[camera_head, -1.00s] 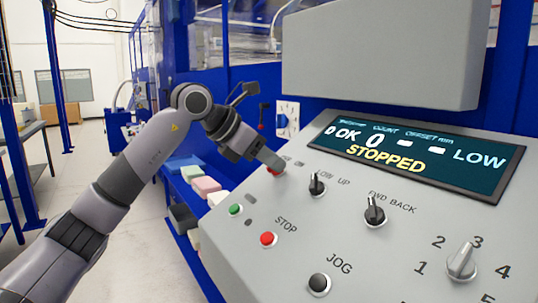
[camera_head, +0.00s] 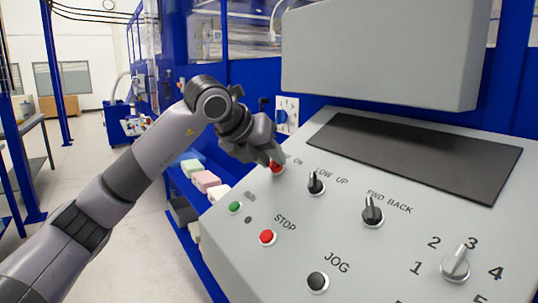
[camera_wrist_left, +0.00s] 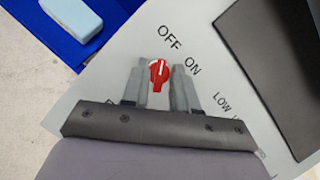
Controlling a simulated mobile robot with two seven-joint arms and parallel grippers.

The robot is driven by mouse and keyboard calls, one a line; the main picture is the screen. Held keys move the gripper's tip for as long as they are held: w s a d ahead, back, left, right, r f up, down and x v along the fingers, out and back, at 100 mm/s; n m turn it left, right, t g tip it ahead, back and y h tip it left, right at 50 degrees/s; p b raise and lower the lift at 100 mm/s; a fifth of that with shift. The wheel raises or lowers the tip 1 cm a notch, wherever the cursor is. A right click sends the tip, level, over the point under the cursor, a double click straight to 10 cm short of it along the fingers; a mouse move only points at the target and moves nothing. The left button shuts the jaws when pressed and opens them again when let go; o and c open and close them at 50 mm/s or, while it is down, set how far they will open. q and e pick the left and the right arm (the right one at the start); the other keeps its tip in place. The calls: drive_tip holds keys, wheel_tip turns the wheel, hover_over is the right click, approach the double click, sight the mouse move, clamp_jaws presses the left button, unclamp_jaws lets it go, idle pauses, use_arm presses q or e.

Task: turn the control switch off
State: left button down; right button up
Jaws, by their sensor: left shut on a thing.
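The control switch is a red rotary knob (camera_wrist_left: 158,72) on the sloped grey panel, below the OFF and ON labels in the left wrist view. Its white mark points up toward OFF. My left gripper (camera_wrist_left: 157,80) has one finger on each side of the knob and is shut on it. In the head view the red knob (camera_head: 277,167) shows partly behind my left gripper (camera_head: 270,160) at the panel's far left corner. The display (camera_head: 412,155) is dark and blank. My right gripper is not in view.
Other controls on the panel (camera_head: 385,255) are a LOW/UP knob (camera_head: 316,183), a FWD/BACK knob (camera_head: 372,212), a red STOP button (camera_head: 268,237), a black JOG button (camera_head: 318,282) and a numbered selector (camera_head: 456,264). Foam blocks (camera_head: 206,181) lie left of the panel.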

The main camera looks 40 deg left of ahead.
use_arm(q)
drive_tip(key=shift+n, duration=0.4)
drive_tip(key=c, duration=1.2)
unclamp_jaws()
drive_tip(key=v, duration=0.7)
drive_tip(key=shift+b, duration=0.35)
